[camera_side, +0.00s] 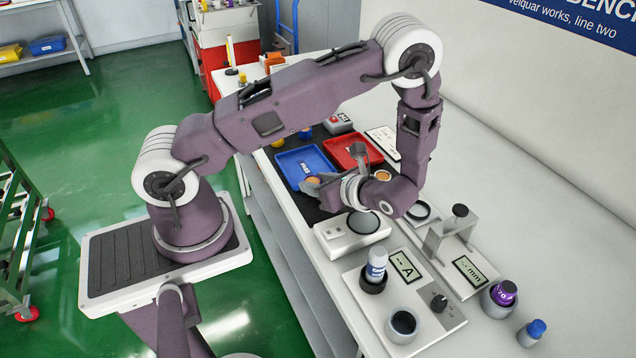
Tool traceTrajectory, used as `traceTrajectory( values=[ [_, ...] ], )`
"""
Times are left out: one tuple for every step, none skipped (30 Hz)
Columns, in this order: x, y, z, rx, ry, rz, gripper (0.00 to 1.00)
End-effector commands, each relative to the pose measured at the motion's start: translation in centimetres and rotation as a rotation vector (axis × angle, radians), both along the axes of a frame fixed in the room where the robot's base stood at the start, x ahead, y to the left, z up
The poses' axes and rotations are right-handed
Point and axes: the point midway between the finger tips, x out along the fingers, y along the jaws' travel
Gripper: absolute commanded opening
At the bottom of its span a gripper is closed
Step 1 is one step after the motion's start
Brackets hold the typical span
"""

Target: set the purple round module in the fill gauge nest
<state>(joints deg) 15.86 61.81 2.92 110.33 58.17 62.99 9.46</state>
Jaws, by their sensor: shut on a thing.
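My gripper (334,172) hangs over the front of the red and blue trays, its fingers pointing left. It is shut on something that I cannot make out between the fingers. A grey bridge-shaped gauge (447,231) with a black knob stands right of my wrist, beside a display marked mm (468,270). It looks like the fill gauge; its nest is not clearly visible from here.
A blue tray (284,162) and a red tray (341,146) lie behind my gripper. A white-blue bottle (376,261) stands in a tester with an A display (405,265).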

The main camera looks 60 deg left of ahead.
Motion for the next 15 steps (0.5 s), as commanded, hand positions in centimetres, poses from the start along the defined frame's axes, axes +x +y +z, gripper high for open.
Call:
traceTrajectory(
  values=[
    [-0.01,0.01,-0.62,0.0,0.001,0.0,0.0],
    [-0.02,0.01,-0.84,0.0,0.0,0.0,0.0],
    [-0.01,0.02,-0.97,0.0,-0.001,0.0,0.0],
    [0.0,0.01,-0.98,0.0,-0.002,0.001,0.0],
    [0.0,0.01,-0.96,-0.001,-0.002,0.001,0.0],
    [0.01,0.01,-0.94,-0.001,-0.002,0.001,0.0],
    [0.0,0.01,-0.93,0.0,-0.002,0.001,0.0],
    [0.0,0.01,-0.92,0.0,-0.002,0.001,0.0],
    [0.0,0.01,-0.93,0.0,-0.002,0.001,0.0],
    [0.0,0.01,-0.96,0.0,-0.001,0.0,0.0],
    [0.0,0.01,-1.04,0.0,-0.001,0.0,0.0],
    [0.0,0.02,-1.16,0.0,-0.001,0.0,0.0],
    [0.0,0.01,-1.12,0.0,-0.002,0.001,0.41],
    [0.0,0.01,-1.12,0.0,-0.002,0.001,0.47],
    [0.0,0.01,-1.11,0.0,-0.002,0.001,0.55]
  ],
)
